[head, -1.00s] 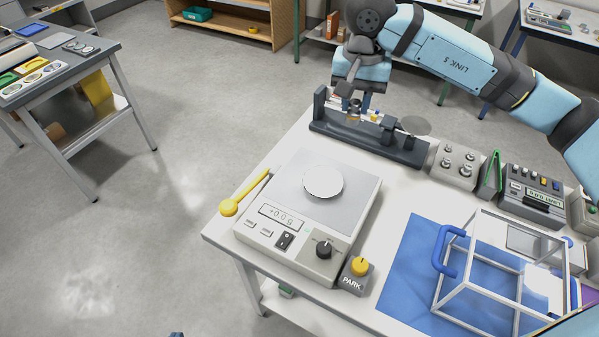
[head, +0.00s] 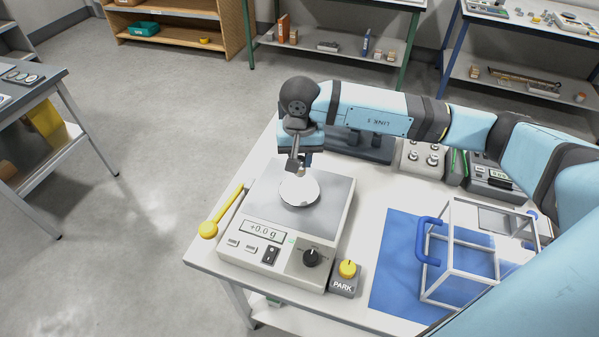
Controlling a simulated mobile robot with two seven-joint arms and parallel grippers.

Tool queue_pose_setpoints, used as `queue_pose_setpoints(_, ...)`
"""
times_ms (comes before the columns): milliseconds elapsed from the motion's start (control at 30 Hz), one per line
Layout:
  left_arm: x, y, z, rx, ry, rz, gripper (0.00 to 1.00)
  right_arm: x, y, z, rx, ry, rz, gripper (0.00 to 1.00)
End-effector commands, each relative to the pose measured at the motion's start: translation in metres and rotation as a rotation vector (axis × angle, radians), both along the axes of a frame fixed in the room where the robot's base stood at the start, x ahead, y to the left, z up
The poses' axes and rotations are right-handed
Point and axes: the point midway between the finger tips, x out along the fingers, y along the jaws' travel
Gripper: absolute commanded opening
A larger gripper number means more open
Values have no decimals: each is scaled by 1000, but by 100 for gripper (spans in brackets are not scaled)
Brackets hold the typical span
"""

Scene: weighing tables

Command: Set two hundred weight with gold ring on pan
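The scale (head: 285,254) stands on the white table, its round pan (head: 299,190) on top. The pan's visible part looks bare. The display (head: 262,231) reads about +0.0 g. My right gripper (head: 293,170) points down at the far edge of the pan, close above it. Its fingers are small and dark, so I cannot tell whether they are open or shut. No weight with a gold ring can be made out now; the gripper may hide it. My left gripper is not in view.
A yellow-handled tool (head: 222,212) lies left of the scale, and a PARK block (head: 345,278) stands at its front right corner. A clear box frame with a blue handle (head: 425,241) stands on a blue mat (head: 393,285). Knobbed weights (head: 423,155) sit behind.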

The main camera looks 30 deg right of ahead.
Motion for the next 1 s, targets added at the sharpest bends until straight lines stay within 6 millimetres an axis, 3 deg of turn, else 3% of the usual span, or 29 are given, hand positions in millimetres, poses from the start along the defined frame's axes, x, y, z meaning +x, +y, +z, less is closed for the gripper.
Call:
queue_pose_setpoints(267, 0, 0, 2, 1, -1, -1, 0, 0, 0, -23, 0, 1, 0, 0)
queue_pose_setpoints(500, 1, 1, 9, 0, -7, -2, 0, 0, 0, -56, 1, 0, 0, 0)
queue_pose_setpoints(900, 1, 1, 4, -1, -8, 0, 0, 0, 0, -64, 0, -1, 0, 0)
queue_pose_setpoints(933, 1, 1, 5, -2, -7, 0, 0, 0, 0, -63, 0, -1, 0, 30)
queue_pose_setpoints(1000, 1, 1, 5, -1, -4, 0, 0, 0, 0, -62, 1, 0, 0, 46)
